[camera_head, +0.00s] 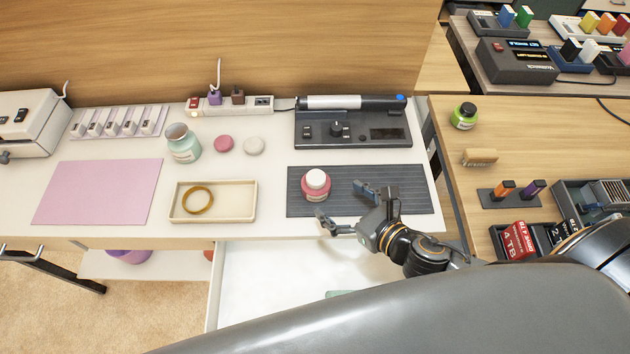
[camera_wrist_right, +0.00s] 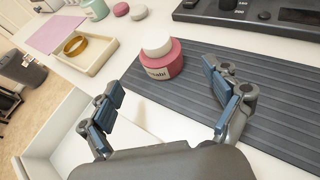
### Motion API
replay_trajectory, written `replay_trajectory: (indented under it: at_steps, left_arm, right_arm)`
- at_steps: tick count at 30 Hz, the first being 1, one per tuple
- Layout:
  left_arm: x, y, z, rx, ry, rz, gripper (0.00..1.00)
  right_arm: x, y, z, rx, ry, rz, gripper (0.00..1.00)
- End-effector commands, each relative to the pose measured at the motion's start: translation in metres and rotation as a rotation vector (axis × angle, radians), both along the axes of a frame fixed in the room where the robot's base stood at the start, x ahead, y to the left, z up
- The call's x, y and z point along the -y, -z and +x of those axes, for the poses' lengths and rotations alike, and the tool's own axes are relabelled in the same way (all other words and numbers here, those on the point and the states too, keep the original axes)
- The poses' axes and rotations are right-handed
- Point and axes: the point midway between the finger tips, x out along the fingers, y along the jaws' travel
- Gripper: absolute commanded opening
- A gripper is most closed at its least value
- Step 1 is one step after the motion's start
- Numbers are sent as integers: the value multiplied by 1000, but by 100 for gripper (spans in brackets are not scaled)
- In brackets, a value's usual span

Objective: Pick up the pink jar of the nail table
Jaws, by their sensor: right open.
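The pink jar (camera_head: 315,187) has a white lid and stands upright on a dark ribbed mat (camera_head: 400,200) on the white table. It also shows in the right wrist view (camera_wrist_right: 161,68), ahead of the fingers and roughly between their lines. My right gripper (camera_head: 341,205) is open and empty, at the front right of the jar with its fingers spread toward it. In the right wrist view both fingers (camera_wrist_right: 165,100) are apart, and I see no contact with the jar. My left gripper is not in view.
A teal jar (camera_head: 183,143), pink and white round lids and a cream tray (camera_head: 215,216) with a ring stand to the left. A dark device (camera_head: 352,130) lies behind the mat. An open white drawer (camera_head: 270,280) is below the front edge.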

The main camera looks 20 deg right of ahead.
Motion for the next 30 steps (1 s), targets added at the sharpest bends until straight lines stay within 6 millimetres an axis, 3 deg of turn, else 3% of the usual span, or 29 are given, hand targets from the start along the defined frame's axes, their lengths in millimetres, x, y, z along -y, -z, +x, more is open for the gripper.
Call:
replay_trajectory:
  at_steps: [5, 15, 22, 30]
  left_arm:
    - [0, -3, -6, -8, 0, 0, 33]
    - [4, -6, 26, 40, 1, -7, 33]
    - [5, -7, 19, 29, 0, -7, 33]
    - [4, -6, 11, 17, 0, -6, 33]
  right_arm:
    - [-11, 10, 26, 2, 0, 2, 89]
    - [-21, 27, 51, 0, 2, 4, 89]
    - [-31, 41, 75, -1, 0, 2, 89]
    - [-32, 43, 77, -2, -1, 1, 89]
